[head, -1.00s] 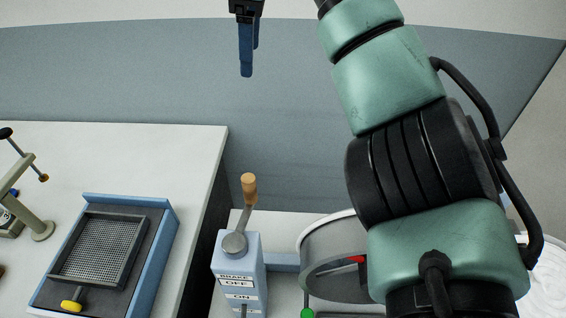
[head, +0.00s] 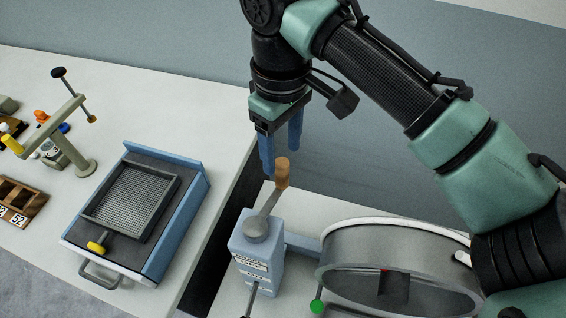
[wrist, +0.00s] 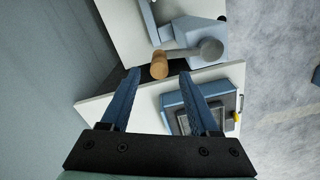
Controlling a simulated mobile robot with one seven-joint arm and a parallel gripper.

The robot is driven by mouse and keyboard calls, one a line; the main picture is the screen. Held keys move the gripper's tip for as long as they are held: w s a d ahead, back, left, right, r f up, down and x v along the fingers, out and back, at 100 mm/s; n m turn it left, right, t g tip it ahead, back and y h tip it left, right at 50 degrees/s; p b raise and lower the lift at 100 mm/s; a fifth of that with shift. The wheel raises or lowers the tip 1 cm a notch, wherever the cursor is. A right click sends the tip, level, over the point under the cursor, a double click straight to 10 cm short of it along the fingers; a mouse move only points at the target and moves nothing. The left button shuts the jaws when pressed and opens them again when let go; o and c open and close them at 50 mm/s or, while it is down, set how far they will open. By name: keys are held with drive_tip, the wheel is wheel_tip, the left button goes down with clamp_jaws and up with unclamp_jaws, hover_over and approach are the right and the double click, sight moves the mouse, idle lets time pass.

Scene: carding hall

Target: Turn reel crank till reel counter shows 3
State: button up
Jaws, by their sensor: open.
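The reel crank is a grey arm (head: 264,212) with a wooden handle (head: 282,174), on top of a light-blue post (head: 257,248). The handle points up and slightly right. The grey reel drum (head: 335,284) stands right of the post, with a small red mark inside. I cannot make out a counter number.
The post bears a brake label with OFF and ON. A green knob (head: 317,306) sits by the drum. A dark gap separates this bench from the left table, which holds a blue framed mesh tray (head: 183,225) and a beige stand (head: 84,166).

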sight(282, 163)
wheel_tip(282, 163, down, 6)
drive_tip(key=shift+r+p, duration=0.1)
drive_tip(key=shift+p, duration=0.25)
clamp_jaws()
drive_tip(key=shift+r, duration=0.1)
idle(1.2)
